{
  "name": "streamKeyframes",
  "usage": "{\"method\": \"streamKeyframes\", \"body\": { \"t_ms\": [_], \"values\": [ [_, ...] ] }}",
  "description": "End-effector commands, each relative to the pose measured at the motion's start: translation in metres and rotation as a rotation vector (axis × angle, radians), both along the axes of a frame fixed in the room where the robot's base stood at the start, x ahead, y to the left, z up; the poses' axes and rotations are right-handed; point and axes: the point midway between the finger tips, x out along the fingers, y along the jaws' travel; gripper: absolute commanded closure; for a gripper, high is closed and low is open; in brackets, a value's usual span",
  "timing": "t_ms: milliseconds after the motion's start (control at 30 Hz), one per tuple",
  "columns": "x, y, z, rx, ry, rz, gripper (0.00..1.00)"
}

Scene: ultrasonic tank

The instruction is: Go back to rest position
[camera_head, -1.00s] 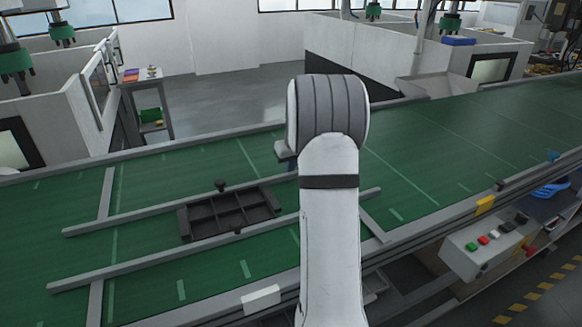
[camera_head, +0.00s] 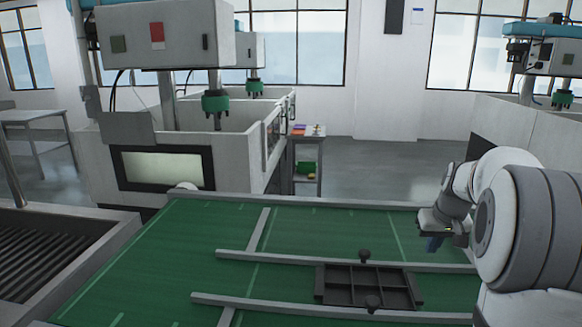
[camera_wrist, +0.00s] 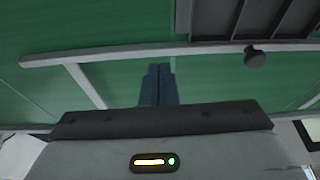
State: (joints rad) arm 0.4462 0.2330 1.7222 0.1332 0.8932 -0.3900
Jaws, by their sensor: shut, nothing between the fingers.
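My gripper (camera_head: 434,243) is at the right of the head view, above the far side of the green conveyor. Its blue fingers point down, and they show together in the wrist view (camera_wrist: 158,85), shut with nothing between them. The dark compartment tray (camera_head: 341,284) lies on the conveyor between two grey rails, to the left of and nearer than my gripper. The tray looks empty and has two black knobs. Part of it and one knob also show in the wrist view (camera_wrist: 210,20).
Grey rails (camera_head: 240,256) cross the green conveyor (camera_head: 160,262). A white machine (camera_head: 165,140) stands behind it at the left, with a small side table (camera_head: 307,160) beside it. A roller bed (camera_head: 40,255) is at the far left. Open floor (camera_head: 385,170) lies behind the conveyor.

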Motion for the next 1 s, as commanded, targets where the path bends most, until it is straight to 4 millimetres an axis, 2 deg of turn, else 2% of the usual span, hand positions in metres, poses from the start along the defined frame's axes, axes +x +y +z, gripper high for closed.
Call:
{"method": "streamKeyframes", "body": {
  "t_ms": [33,200,300,500,600,733,833,1000],
  "values": [
    [-0.013,0.024,0.006,0.0,0.003,0.016,1.0],
    [-0.062,0.089,0.013,0.004,0.023,0.043,1.0],
    [-0.095,0.123,0.012,0.005,0.035,0.059,1.0],
    [-0.167,0.175,0.0,0.004,0.056,0.092,1.0],
    [-0.201,0.193,-0.01,0.0,0.066,0.105,1.0],
    [-0.235,0.208,-0.023,-0.002,0.075,0.119,1.0],
    [-0.251,0.213,-0.03,-0.004,0.079,0.125,1.0],
    [-0.26,0.216,-0.034,-0.005,0.083,0.127,1.0]
  ]
}}
